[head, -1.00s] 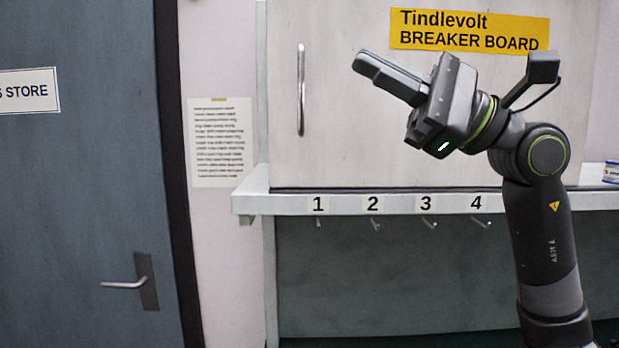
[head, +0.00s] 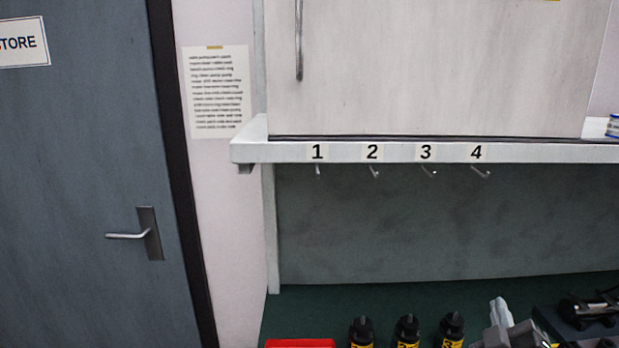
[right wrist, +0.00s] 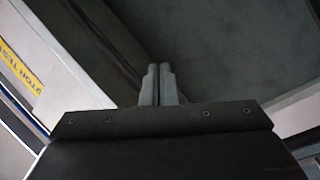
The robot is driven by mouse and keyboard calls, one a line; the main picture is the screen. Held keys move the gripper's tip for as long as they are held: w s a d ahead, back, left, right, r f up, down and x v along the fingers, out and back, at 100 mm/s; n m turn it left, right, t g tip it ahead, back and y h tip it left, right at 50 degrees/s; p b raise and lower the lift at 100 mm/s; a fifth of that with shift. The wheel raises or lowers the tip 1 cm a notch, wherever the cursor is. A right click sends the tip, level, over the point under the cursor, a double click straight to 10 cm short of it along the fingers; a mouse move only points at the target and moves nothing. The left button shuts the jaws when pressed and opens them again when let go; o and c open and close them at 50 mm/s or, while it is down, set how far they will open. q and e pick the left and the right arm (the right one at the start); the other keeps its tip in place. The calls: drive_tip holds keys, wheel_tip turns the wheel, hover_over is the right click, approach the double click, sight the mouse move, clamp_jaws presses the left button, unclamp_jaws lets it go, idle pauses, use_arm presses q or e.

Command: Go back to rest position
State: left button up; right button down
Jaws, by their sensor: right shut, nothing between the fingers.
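My right gripper (head: 501,308) shows at the bottom edge of the head view, right of the black bottle-like items, with its fingers pointing up in the picture. Most of my right arm is cut off by the frame edge. In the right wrist view my right gripper (right wrist: 160,70) has its two fingers side by side, shut and empty. My left gripper is not in view.
A pale shelf (head: 270,151) with several numbered hooks runs below a cabinet door (head: 430,70). Black items with yellow labels (head: 406,331) and a red object (head: 300,343) stand along the bottom edge. A dark object (head: 590,310) lies at right. A grey door (head: 80,160) is at left.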

drive_tip(key=s+d+f+m+g, duration=0.1)
drive_tip(key=s+f+m+g, duration=0.35)
drive_tip(key=f, duration=0.75)
drive_tip(key=s+a+f+m+g+y, duration=0.15)
drive_tip(key=s+f+g, duration=0.45)
drive_tip(key=s, duration=0.7)
drive_tip(key=s+a+f+m+g+y, duration=0.1)
drive_tip(key=s+a+f+g+y, duration=0.25)
drive_tip(key=s+f, duration=0.65)
wheel_tip(320, 180, down, 27)
drive_tip(key=s+d+g+b, duration=0.1)
drive_tip(key=d+g+b, duration=0.15)
drive_tip(key=b, duration=0.25)
drive_tip(key=s+f+b, duration=0.2)
drive_tip(key=s+f, duration=0.5)
drive_tip(key=f, duration=0.3)
drive_tip(key=s+a+f+b, duration=0.1)
drive_tip(key=s+f+b, duration=0.2)
drive_tip(key=s+f, duration=0.5)
wheel_tip(320, 180, down, 3)
drive_tip(key=shift+s+a+f, duration=0.1)
drive_tip(key=shift+s+a, duration=0.05)
drive_tip(key=shift+s, duration=0.05)
